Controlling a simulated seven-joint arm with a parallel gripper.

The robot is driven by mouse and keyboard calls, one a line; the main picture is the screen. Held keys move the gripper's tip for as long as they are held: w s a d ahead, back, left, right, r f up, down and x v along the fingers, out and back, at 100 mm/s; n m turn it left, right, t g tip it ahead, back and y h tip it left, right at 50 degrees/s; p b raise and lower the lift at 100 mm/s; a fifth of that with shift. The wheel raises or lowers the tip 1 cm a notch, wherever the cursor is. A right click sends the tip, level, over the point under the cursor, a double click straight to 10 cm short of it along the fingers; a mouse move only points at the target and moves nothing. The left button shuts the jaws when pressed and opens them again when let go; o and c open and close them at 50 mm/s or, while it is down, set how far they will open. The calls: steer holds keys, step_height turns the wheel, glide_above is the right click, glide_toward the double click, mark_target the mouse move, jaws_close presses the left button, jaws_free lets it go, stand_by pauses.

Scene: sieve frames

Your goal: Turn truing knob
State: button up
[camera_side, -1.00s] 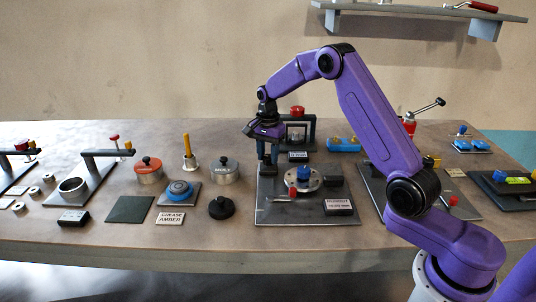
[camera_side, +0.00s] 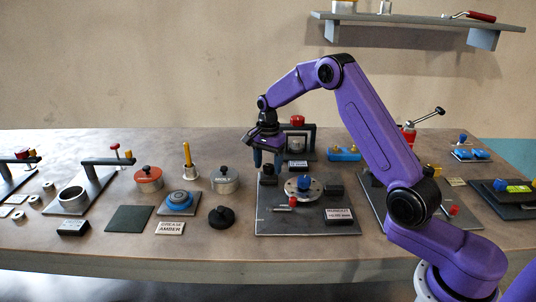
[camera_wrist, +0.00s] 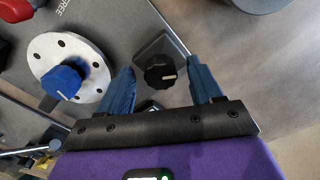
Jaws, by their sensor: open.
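A black knob (camera_wrist: 160,72) with a white pointer mark sits on a grey square base; in the side view the knob (camera_side: 268,171) is at the back left of a dark plate (camera_side: 270,222). Beside it is a blue knob (camera_wrist: 66,79) on a round silver disc (camera_wrist: 98,75) with several holes, also seen in the side view (camera_side: 303,182). Which knob is the truing knob is not readable. My gripper (camera_wrist: 162,68) is open, pointing down over the black knob, with one finger on each side of it. No contact shows. In the side view my gripper (camera_side: 267,163) partly hides the knob's surroundings.
A labelled block (camera_side: 339,214) stands at the plate's front right. A dark frame with a red knob (camera_side: 298,121) stands behind the plate. Lidded pots (camera_side: 224,181) stand to the left.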

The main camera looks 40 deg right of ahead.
mark_target(268, 166)
step_height(268, 166, up, 17)
steer(key=shift+r, duration=0.2)
stand_by(0.3)
stand_by(0.4)
steer(key=s+a+f+n, duration=0.2)
steer(key=s+a+n, duration=1.2)
steer(key=s+a, duration=0.3)
steer(key=s+d+f+n, duration=0.2)
steer(key=s+n, duration=0.4)
steer(key=s, duration=0.6)
steer(key=s+d+f+n, duration=0.3)
steer(key=s+n, duration=0.4)
steer(key=s, duration=0.6)
steer(key=shift+f+n, duration=0.3)
steer(key=shift+f, duration=0.25)
